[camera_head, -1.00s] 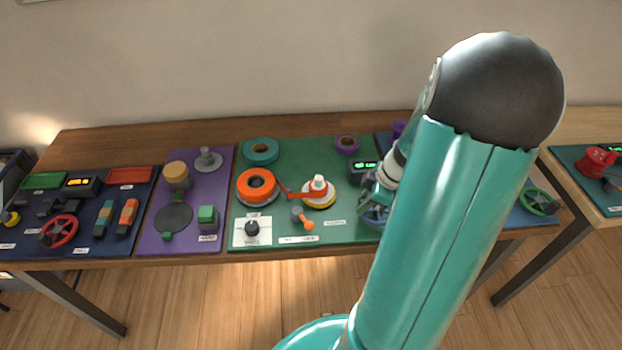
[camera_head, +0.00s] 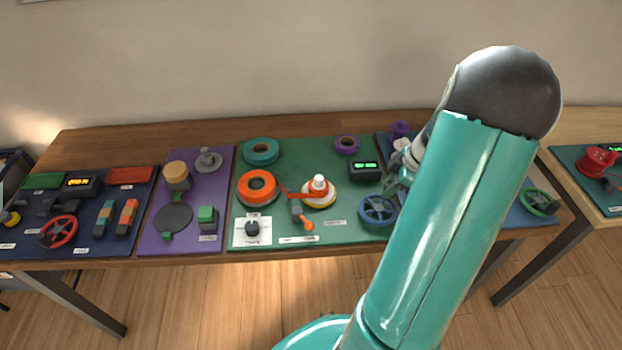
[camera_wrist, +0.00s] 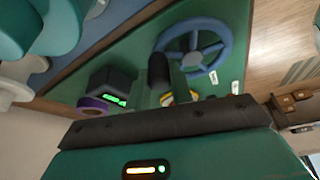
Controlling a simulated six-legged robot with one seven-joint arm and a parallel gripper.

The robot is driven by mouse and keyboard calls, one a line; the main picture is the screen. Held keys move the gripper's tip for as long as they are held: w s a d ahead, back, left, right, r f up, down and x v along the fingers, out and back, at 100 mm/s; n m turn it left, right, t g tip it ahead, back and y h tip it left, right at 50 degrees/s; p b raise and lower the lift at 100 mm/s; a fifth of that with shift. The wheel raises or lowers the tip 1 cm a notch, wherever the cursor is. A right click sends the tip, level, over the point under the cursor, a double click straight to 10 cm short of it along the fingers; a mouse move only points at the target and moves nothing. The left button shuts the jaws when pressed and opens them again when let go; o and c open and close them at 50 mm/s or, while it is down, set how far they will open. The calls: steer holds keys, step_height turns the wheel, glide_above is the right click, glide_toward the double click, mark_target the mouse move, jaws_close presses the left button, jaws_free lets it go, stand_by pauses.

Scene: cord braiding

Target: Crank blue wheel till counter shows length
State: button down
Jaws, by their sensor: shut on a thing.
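The blue wheel (camera_head: 378,210) is a spoked ring at the right front of the green board. It also shows in the wrist view (camera_wrist: 222,54). A dark upright handle (camera_wrist: 159,66) stands at its rim. My gripper (camera_wrist: 161,84) is shut on this handle, with a finger on either side; in the head view the gripper (camera_head: 392,186) is at the wheel's right rim, partly hidden by my arm. The counter (camera_head: 366,171) is a black box behind the wheel with lit green digits, too small to read. The counter also shows in the wrist view (camera_wrist: 108,91).
A purple ring (camera_head: 347,144) lies behind the counter. A green wheel (camera_head: 540,202) stands to the right.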

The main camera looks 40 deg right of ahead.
mark_target(375, 221)
steer(key=s, duration=0.3)
steer(key=s+a, duration=0.1)
steer(key=s, duration=0.1)
steer(key=a, duration=0.1)
steer(key=s+a, duration=0.1)
steer(key=a, duration=0.2)
steer(key=shift+s+a, duration=0.2)
steer(key=shift+s, duration=0.05)
steer(key=shift+a, duration=0.1)
steer(key=shift+w+a, duration=0.25)
steer(key=shift+a, duration=0.25)
steer(key=shift+w+a, duration=0.25)
steer(key=shift+a, duration=0.25)
steer(key=c, duration=1.1)
jaws_free()
steer(key=shift+c, duration=0.2)
